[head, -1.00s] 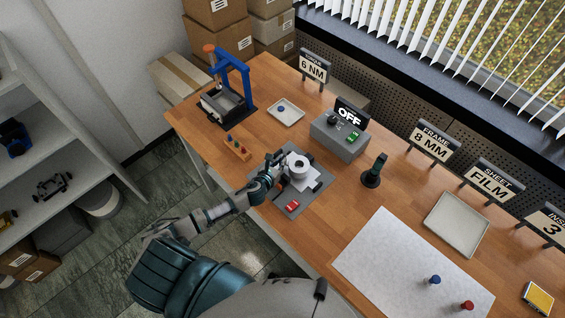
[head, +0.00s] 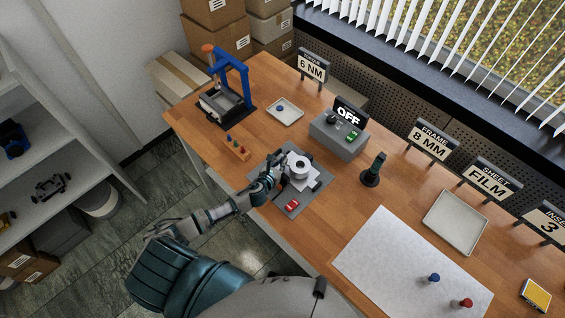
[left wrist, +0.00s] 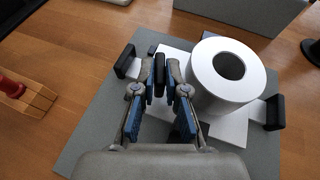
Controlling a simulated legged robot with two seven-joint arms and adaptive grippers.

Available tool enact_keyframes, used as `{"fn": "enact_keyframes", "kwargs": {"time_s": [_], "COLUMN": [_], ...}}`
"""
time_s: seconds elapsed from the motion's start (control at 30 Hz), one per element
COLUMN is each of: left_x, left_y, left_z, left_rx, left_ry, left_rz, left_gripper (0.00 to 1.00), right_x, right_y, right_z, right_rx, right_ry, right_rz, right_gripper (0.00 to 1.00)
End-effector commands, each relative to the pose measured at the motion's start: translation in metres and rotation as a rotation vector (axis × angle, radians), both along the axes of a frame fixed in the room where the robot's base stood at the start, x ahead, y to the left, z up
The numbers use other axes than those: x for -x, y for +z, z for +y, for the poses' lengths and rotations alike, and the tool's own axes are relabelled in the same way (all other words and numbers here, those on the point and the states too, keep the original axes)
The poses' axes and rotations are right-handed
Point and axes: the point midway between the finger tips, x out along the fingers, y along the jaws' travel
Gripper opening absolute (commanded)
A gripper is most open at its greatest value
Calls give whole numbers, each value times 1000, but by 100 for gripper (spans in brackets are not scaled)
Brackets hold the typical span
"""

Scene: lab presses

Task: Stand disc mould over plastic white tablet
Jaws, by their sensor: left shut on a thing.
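A thick white ring (head: 299,166) with a round central hole stands on a white plate (head: 308,183) on a grey mat (head: 318,203). The ring (left wrist: 228,72) also shows in the left wrist view, to the right of my fingers. Black end handles (left wrist: 126,61) show at opposite sides of the white piece. My left gripper (head: 279,166) is low beside the ring; its fingers (left wrist: 163,76) are closed around a narrow black tab (left wrist: 159,72). I cannot tell which piece the tab belongs to. No separate white tablet can be told apart. My right gripper is not in view.
A small red object (head: 292,205) lies on the mat's near part. A grey box (head: 340,137) with an OFF sign stands behind, a dark upright tool (head: 374,171) to the right, a wooden peg rack (head: 238,151) to the left. A blue-framed press (head: 232,88) stands farther back.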

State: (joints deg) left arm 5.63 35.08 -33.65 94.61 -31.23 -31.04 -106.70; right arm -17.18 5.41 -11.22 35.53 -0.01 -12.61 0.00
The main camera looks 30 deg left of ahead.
Motion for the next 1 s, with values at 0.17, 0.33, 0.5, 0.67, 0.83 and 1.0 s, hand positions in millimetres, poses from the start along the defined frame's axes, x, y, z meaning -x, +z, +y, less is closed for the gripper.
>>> {"fn": "enact_keyframes", "kwargs": {"time_s": [0.17, 0.33, 0.5, 0.67, 0.83, 1.0], "left_x": [-1, -1, -1, -1, -1, -1], "left_y": [-2, -5, -9, -13, -16, -16], "left_z": [-1, -3, -5, -4, -1, -1], "left_rx": [0, -2, -4, -2, 0, 0], "left_ry": [0, -1, -1, 0, 0, 0], "left_rz": [-3, -4, -4, -4, -3, -2], "left_gripper": [0, 0, 0, 0, 17, 41], "right_x": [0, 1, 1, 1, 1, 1], "right_y": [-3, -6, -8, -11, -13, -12], "right_z": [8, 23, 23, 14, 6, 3], "right_rx": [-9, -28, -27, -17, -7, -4], "right_ry": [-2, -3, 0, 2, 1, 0], "right_rz": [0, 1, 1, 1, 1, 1], "right_gripper": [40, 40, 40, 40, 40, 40]}}
